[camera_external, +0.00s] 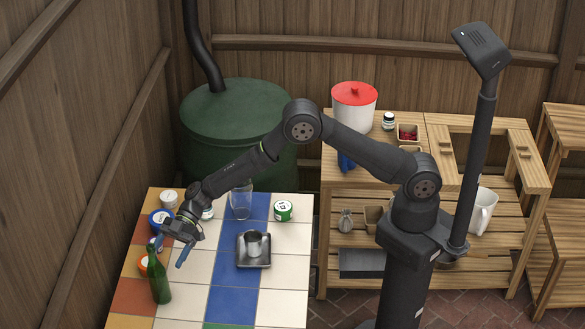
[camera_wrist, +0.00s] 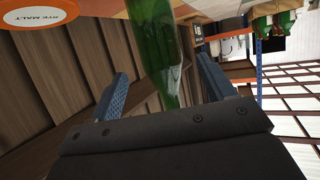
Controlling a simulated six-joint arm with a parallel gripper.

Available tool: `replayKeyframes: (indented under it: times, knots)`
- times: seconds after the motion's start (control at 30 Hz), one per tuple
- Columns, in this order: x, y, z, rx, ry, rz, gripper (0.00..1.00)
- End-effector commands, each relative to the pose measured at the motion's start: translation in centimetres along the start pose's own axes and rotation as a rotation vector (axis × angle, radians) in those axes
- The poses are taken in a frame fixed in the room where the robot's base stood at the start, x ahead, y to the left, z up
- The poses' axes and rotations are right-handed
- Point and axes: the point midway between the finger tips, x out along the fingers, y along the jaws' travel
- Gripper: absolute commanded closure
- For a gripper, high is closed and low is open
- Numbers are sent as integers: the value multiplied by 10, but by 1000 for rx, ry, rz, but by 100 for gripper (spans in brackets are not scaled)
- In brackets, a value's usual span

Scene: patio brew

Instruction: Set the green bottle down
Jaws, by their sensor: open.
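The green bottle (camera_external: 160,287) stands upright on the tiled table (camera_external: 283,275), near its front left corner. My gripper (camera_external: 170,252) is at the height of the bottle's neck, with its blue fingers spread. In the wrist view the bottle (camera_wrist: 158,40) shows between the two open fingers (camera_wrist: 167,86), with a gap on each side. I cannot tell whether its neck touches the palm.
An orange-lidded container labelled rye malt (camera_wrist: 38,15) is close to the bottle. A blue-lidded jar (camera_external: 160,217), a white cup (camera_external: 169,199), a clear glass (camera_external: 241,200), a green-labelled tin (camera_external: 283,211) and a metal tray (camera_external: 265,261) with a metal cup share the table. The front right tiles are clear.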

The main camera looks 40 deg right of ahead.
Motion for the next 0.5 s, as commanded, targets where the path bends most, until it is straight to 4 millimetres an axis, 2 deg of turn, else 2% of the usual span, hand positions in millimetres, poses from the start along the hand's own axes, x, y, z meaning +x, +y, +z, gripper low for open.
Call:
replayKeyframes:
  times: [0.1,0.2,0.5]
  knots:
    - [-17,1,0,-1,0,1,25]
    - [-25,0,0,0,0,1,25]
    - [-28,0,0,-1,0,-1,25]
